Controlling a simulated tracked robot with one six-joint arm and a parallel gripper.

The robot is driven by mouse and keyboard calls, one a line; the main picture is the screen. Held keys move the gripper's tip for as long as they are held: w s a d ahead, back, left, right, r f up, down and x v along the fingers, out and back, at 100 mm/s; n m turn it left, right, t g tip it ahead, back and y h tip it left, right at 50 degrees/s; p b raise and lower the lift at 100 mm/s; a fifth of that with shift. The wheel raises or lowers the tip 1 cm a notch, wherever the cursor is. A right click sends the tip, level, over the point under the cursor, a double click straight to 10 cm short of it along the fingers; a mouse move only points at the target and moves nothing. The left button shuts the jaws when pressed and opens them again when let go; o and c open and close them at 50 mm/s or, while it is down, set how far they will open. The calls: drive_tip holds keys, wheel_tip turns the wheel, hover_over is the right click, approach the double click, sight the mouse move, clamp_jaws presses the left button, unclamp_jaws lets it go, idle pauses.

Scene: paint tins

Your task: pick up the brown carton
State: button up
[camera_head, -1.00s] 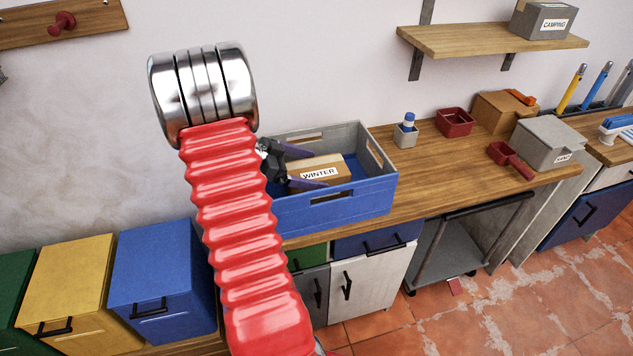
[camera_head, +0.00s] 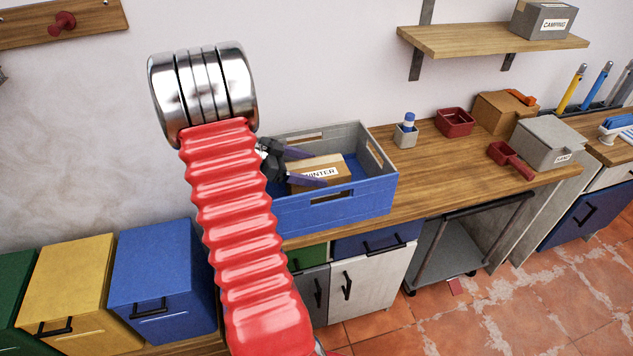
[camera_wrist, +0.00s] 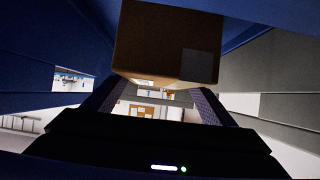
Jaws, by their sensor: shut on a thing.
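The brown carton (camera_head: 332,164) with a white WINTER label sits inside the blue and grey crate (camera_head: 340,206) on the wooden bench. My gripper (camera_head: 320,168) reaches into the crate from the left, its purple fingers on either side of the carton. It is shut on the carton. One finger crosses the front of the carton and covers part of the label. In the wrist view the carton (camera_wrist: 160,42) fills the top middle, at the ends of the fingers. I cannot tell whether its underside touches the crate floor.
The crate's walls stand close around my gripper. To the right on the bench are a bottle in a grey holder (camera_head: 406,132), red bins (camera_head: 455,121), another brown box (camera_head: 499,113) and a grey box (camera_head: 545,143). A wooden shelf (camera_head: 490,40) hangs above.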

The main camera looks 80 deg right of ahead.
drive_tip(key=shift+c, duration=0.9)
drive_tip(key=shift+r, duration=0.2)
wheel_tip(320, 180, up, 10)
